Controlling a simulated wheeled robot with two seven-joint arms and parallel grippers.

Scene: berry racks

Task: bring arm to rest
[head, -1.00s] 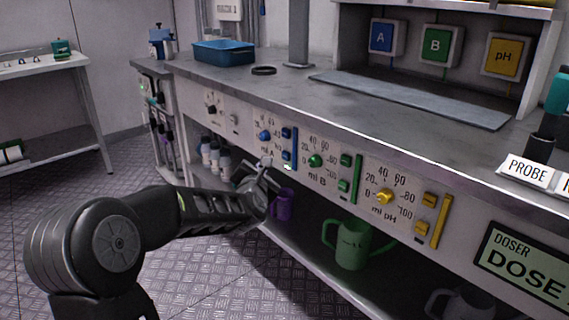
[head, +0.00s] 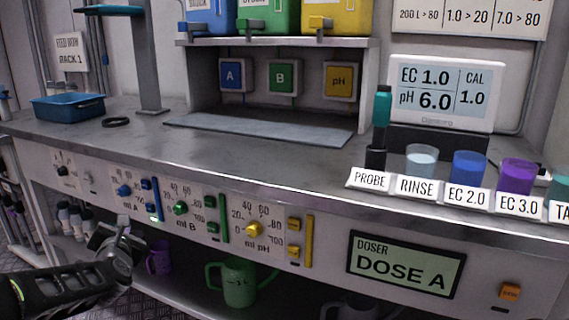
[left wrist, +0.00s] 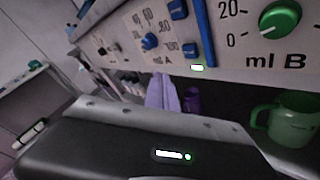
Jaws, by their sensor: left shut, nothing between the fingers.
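My left gripper (head: 122,238) is at the lower left of the head view, in front of the doser panel below its blue A controls. It is shut with nothing held. In the left wrist view the gripper's fingers (left wrist: 163,93) point toward the panel, close to the blue A buttons and apart from the purple jug. My right arm and gripper are not in view.
A purple jug (head: 159,257) and a green jug (head: 233,283) stand on the lower shelf behind my left gripper. The panel has blue, green and yellow knobs; the doser display (head: 405,268) reads DOSE A. Labelled cups, a probe and a blue tray (head: 68,108) stand above.

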